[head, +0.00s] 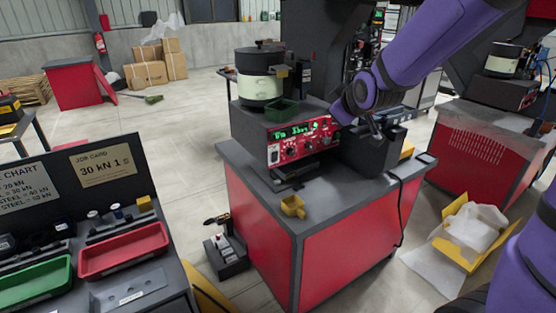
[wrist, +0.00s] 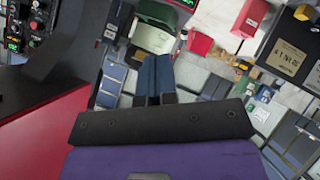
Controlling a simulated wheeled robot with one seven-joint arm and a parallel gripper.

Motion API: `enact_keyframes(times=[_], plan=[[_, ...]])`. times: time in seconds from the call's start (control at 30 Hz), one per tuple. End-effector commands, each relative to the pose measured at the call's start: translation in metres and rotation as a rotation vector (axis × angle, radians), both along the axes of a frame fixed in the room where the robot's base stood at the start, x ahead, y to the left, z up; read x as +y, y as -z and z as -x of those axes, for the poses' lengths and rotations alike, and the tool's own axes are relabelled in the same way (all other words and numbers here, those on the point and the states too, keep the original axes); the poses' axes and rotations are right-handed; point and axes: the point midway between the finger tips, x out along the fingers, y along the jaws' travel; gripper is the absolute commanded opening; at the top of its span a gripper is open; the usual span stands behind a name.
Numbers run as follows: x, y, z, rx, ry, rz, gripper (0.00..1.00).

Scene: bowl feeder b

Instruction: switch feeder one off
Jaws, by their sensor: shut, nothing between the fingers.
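A bowl feeder with a cream and black bowl (head: 260,88) stands on a red and grey cabinet in the head view. Its red control panel (head: 303,138) has a lit green display, several knobs and a white switch plate (head: 273,154) at the left end. Which feeder is number one I cannot read. My gripper (head: 376,130) is right of the panel, above a dark box, apart from the panel's controls. In the wrist view my gripper (wrist: 155,98) is shut and empty. A panel with knobs and green lights (wrist: 25,25) shows there at top left.
A second feeder (head: 503,60) stands on another red cabinet at right. A bench with a red tray (head: 123,249) and a green tray (head: 35,283) is at left. A cable hangs down the cabinet's right side.

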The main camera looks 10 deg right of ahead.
Motion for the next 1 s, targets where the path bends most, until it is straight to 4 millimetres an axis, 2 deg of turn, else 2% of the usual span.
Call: enact_keyframes(times=[0.03,0.2,0.5,0.7,1.0], plan=[[0.001,0.01,-0.011,-0.014,-0.019,0.022,0.0],[0.004,0.033,-0.044,-0.098,-0.087,0.111,0.0],[0.012,0.083,-0.091,-0.246,-0.201,0.27,0.0],[0.018,0.119,-0.112,-0.347,-0.272,0.379,0.0],[0.03,0.179,-0.127,-0.504,-0.368,0.537,0.0]])
